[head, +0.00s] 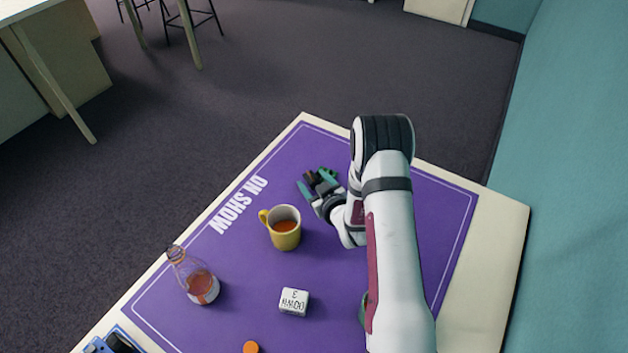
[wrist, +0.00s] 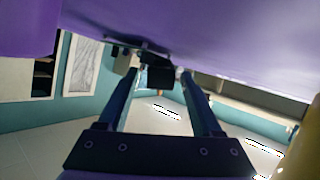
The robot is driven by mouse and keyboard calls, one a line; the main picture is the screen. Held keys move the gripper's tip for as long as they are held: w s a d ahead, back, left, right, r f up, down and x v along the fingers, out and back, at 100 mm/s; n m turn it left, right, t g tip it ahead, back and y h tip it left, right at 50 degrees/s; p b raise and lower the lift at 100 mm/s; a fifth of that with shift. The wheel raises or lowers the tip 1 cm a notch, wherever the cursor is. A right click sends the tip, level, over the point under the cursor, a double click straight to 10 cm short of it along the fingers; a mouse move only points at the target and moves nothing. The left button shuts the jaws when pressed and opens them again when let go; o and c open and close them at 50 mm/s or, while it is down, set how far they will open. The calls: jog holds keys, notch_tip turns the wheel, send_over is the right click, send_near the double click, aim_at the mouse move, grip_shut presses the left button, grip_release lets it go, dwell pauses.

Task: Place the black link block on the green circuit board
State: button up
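My gripper (head: 316,179) is low over the far part of the purple mat, left of my forearm. Its two teal fingers are apart, and a small dark block, seemingly the black link block (head: 311,177), shows between them. In the wrist view the black block (wrist: 160,77) is between the fingertips (wrist: 160,75), with a narrow gap on each side. A sliver of green (head: 363,309) shows beside my arm near the front; it may be the green circuit board, mostly hidden by the arm.
A yellow mug (head: 285,238) with orange-brown liquid stands close to the gripper. A glass bottle (head: 198,283), a white block (head: 294,302), an orange round thing (head: 251,347) and a blue container (head: 113,341) are nearer the front. The purple mat (head: 250,275) has clear room between them.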

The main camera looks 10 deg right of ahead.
jog(key=v, duration=0.4)
jog(key=r+v, duration=0.1)
jog(key=v, duration=0.6)
jog(key=shift+a+r, duration=0.25)
jog(key=shift+r, duration=0.3)
jog(key=s+d+r+m+g+h, duration=0.1)
jog(key=s+r+m+g+h, duration=0.2)
jog(key=s+r+m+g, duration=0.2)
jog(key=shift+s+d+r+g, duration=0.25)
jog(key=shift+s+r+g, duration=0.45)
jog(key=shift+s, duration=0.1)
jog(key=shift+o, duration=0.8)
jog(key=s+a+r+m+g+y, duration=0.1)
jog(key=s+a+r+m+g, duration=0.1)
jog(key=s, duration=0.9)
jog(key=s+a+r+m+g+y, duration=0.1)
jog(key=s+a+r+m+g, duration=0.2)
jog(key=s, duration=0.8)
jog(key=a+r+g, duration=0.2)
jog(key=a+r, duration=0.1)
jog(key=a, duration=0.1)
jog(key=shift+y, duration=0.3)
jog(key=shift+a+r, duration=0.15)
jog(key=shift+w, duration=0.1)
